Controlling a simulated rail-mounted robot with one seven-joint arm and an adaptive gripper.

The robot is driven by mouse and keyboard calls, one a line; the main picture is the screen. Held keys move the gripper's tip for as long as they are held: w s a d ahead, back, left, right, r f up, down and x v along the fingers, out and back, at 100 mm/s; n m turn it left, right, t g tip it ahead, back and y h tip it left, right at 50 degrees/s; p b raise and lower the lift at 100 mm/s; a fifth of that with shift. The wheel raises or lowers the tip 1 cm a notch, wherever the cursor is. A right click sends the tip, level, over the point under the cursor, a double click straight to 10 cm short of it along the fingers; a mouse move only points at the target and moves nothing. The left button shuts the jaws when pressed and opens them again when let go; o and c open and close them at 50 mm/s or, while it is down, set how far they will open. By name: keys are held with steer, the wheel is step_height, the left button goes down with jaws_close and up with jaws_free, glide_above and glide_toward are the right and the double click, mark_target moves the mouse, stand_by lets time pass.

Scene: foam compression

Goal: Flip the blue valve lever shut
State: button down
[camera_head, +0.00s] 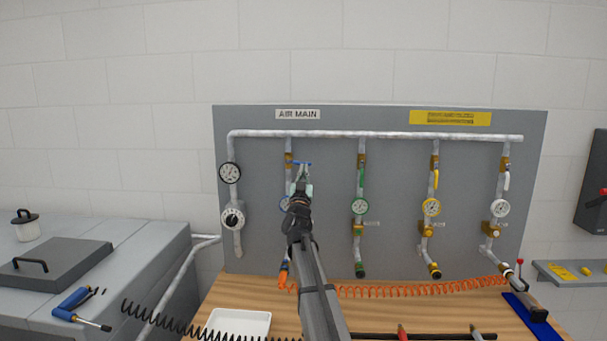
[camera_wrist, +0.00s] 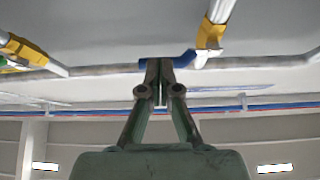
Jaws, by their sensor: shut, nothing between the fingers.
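The blue valve lever (camera_head: 308,163) is on the leftmost branch pipe below the AIR MAIN header. It lies about crosswise to that pipe. In the wrist view the lever (camera_wrist: 183,60) runs sideways from beside a brass valve body (camera_wrist: 210,33), just beyond my fingertips. My gripper (camera_head: 301,178) is in front of this branch, its tips at the lever. It is shut with nothing between the fingers; the closed tips also show in the wrist view (camera_wrist: 160,68). They look close to or touching the lever; I cannot tell which. My gripper and arm hide part of the branch and its gauge.
To the right are branches with a green lever (camera_head: 361,177) and yellow lever (camera_head: 436,178). A grey panel (camera_head: 400,118) backs the pipes. Below, an orange coiled hose (camera_head: 420,290) and a white tray (camera_head: 238,323) are on the wooden bench (camera_head: 365,312).

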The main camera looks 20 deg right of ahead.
steer(key=shift+w+d+r, duration=0.15)
steer(key=shift+w+r, duration=0.1)
steer(key=shift+r, duration=0.5)
